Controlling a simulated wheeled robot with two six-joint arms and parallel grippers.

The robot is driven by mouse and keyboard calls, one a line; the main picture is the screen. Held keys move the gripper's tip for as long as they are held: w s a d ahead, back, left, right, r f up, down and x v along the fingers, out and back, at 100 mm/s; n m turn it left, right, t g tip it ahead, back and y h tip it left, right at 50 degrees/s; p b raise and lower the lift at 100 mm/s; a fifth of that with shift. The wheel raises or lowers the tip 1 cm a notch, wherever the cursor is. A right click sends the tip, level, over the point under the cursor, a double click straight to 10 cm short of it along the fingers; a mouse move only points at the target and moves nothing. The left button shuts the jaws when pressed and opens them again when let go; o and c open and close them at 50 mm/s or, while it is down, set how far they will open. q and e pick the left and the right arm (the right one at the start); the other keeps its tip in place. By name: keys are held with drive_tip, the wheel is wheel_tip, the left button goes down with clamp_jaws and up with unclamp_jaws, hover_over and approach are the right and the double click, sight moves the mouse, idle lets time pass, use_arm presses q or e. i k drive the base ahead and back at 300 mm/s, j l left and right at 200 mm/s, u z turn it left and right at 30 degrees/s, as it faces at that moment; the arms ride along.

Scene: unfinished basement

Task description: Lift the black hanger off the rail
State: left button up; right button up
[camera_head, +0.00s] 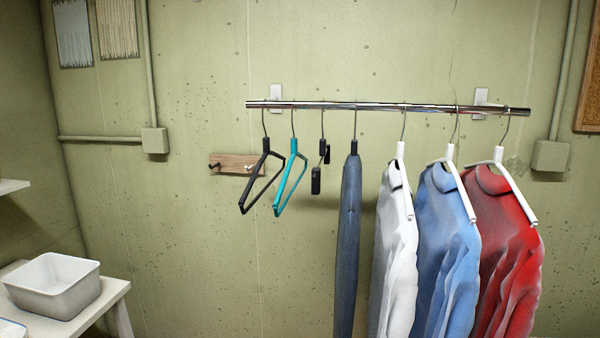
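A bare black hanger (262,177) hangs by its metal hook at the left end of the chrome rail (380,106). A bare teal hanger (291,178) hangs just to its right. Further right is a dark clip hanger (316,178) with nothing visible on it. Another hanger with a black neck (354,147) carries dark blue trousers (349,240). Neither of my grippers shows in the head view.
White, blue and red shirts (500,240) hang on white hangers to the right. A wooden peg board (232,164) is on the wall behind the black hanger. A white tub (55,290) stands on a white table (90,312) at lower left.

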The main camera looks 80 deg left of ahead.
sight(268, 151)
drive_tip(key=u, duration=2.85)
drive_tip(key=l+z, duration=0.2)
drive_tip(key=l, duration=1.1)
